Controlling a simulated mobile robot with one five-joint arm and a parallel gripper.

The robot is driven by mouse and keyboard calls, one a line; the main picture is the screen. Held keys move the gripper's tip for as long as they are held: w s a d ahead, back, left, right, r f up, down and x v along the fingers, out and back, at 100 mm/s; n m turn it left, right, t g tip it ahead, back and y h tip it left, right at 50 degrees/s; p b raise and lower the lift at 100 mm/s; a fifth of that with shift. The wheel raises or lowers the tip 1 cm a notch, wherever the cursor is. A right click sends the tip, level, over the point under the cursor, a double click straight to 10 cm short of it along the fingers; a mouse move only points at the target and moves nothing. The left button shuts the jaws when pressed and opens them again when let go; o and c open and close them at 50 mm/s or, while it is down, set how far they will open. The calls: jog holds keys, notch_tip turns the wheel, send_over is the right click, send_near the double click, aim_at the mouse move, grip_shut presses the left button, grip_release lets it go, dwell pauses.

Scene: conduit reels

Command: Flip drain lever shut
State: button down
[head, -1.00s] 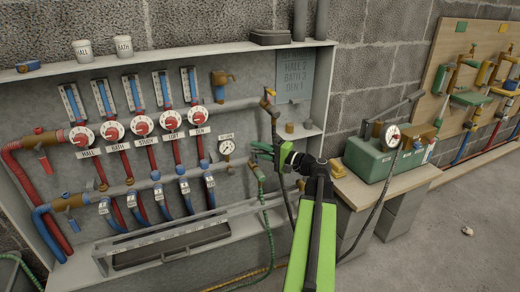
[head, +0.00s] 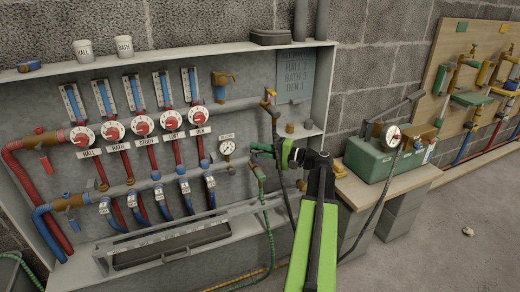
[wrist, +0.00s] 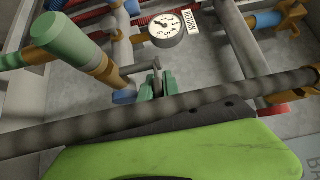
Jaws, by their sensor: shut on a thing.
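My gripper (head: 256,149) is at the right end of the lower return manifold, beside the drain valve (head: 259,172) with the green hose below it. In the wrist view, the green fingertips (wrist: 157,88) are closed together on a small grey piece, which appears to be the drain lever (wrist: 156,66). The brass drain valve (wrist: 98,66) with its green hose end is to the left of the fingers. The lever is mostly hidden by the fingers, so its exact angle cannot be told.
A dark hose (wrist: 60,133) crosses close in front of my gripper. The return gauge (head: 227,147) is just left of the fingers. A green pump box (head: 370,158) stands on a bench to the right.

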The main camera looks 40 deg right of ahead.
jog(key=c, duration=1.5)
grip_release()
jog(key=v, duration=1.7)
jog(key=shift+s, duration=0.2)
